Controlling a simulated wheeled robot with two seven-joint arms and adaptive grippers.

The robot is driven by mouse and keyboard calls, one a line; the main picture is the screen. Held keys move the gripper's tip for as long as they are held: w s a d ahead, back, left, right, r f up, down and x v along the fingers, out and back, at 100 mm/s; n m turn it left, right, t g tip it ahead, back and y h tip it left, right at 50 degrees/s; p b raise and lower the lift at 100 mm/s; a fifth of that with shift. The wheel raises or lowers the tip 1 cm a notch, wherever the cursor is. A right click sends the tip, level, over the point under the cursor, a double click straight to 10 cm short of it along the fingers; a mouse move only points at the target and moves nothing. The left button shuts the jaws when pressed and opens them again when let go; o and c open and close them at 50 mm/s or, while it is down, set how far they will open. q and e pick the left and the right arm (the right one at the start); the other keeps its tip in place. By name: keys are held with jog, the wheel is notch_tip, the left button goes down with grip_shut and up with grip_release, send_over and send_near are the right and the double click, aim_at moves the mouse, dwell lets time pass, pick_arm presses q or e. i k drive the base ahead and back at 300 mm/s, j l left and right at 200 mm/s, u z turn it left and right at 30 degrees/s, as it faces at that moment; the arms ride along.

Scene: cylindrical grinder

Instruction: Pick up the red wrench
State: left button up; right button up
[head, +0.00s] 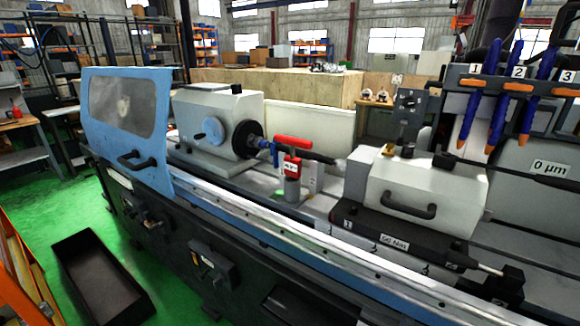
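No object that I can clearly make out as a red wrench shows in the head view. A red bar-shaped part (293,141) lies above a red block with a white label (292,168) on the grinder bed, right of the dark chuck. A small red item (16,113) sits on a bench at the far left, too small to identify. Neither of my grippers is in view.
The grinder (240,215) runs across the middle, with its blue guard door (126,120) at the left. Blue nozzles (480,95) hang at the upper right. A black open bin (100,280) stands on the green floor. An orange rack (22,270) fills the lower left corner.

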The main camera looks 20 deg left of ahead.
aim_at(292, 165)
jog(key=j+u, duration=0.4)
jog(key=j, duration=0.25)
jog(key=i+j+z, duration=0.25)
jog(key=j+z, duration=0.15)
jog(key=j, duration=1.05)
jog(key=j+z, duration=0.35)
jog(key=j, duration=1.1)
jog(key=i, duration=0.05)
